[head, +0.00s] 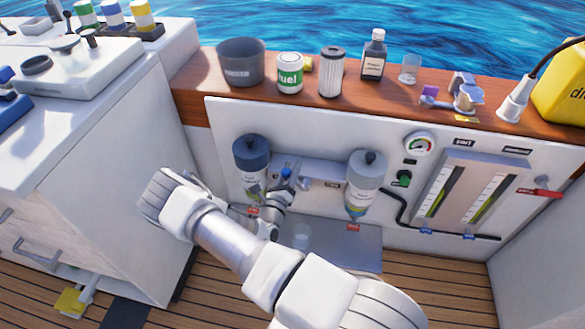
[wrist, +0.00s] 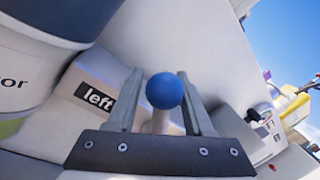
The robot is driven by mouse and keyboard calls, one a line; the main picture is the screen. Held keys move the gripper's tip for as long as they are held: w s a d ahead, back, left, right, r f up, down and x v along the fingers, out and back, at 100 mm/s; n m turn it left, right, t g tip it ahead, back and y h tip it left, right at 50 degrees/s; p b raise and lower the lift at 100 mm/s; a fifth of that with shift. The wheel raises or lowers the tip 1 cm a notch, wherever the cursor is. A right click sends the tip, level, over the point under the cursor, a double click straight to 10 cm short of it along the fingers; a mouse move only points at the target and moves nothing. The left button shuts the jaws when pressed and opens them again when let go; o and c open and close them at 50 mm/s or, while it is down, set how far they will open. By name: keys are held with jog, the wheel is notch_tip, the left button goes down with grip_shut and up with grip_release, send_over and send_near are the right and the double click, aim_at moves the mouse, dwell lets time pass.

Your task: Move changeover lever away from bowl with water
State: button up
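The changeover lever has a blue ball knob (head: 287,172) and sits between two filter canisters on the white panel. In the wrist view the knob (wrist: 164,90) stands on a pale stem between my gripper's fingers. My gripper (wrist: 161,98) is open, with one finger on each side and small gaps visible; contact cannot be told. A label reading "left" (wrist: 95,97) lies left of the knob. The right canister (head: 366,172) has a clear bowl (head: 356,211) with yellowish and bluish layers.
A gauge (head: 420,144) and level tubes (head: 467,190) are at right. A white cabinet (head: 110,180) stands close at left.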

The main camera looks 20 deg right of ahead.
jog(key=p+v, duration=0.3)
jog(key=v, duration=1.4)
jog(key=shift+s+a, duration=0.15)
jog(key=shift+r, duration=0.1)
jog(key=s+d+r+m+g, duration=0.2)
jog(key=r+m+g, duration=0.6)
jog(key=r+m, duration=0.3)
jog(key=s+d+r+m+g, duration=0.2)
jog(key=s+r+m+g, duration=0.1)
jog(key=r+m+g, duration=0.6)
jog(key=s+a+r+m+t+y, duration=0.1)
jog(key=s+r+m+t+y, duration=0.3)
jog(key=r, duration=0.3)
jog(key=s+a+r+m+t+y, duration=0.1)
jog(key=s+a+r+m+y, duration=0.1)
jog(key=s+r+m+y, duration=0.35)
jog(key=s+a+r+m+t+y, duration=0.1)
jog(key=s+r+m+t+y, duration=0.2)
jog(key=r+m, duration=0.45)
notch_tip(320, 180, up, 21)
jog(key=n+p, duration=0.1)
jog(key=p, duration=1.8)
jog(key=shift+w+f+n+y, duration=0.2)
jog(key=shift+w+n+y, duration=0.15)
jog(key=shift+w, duration=0.1)
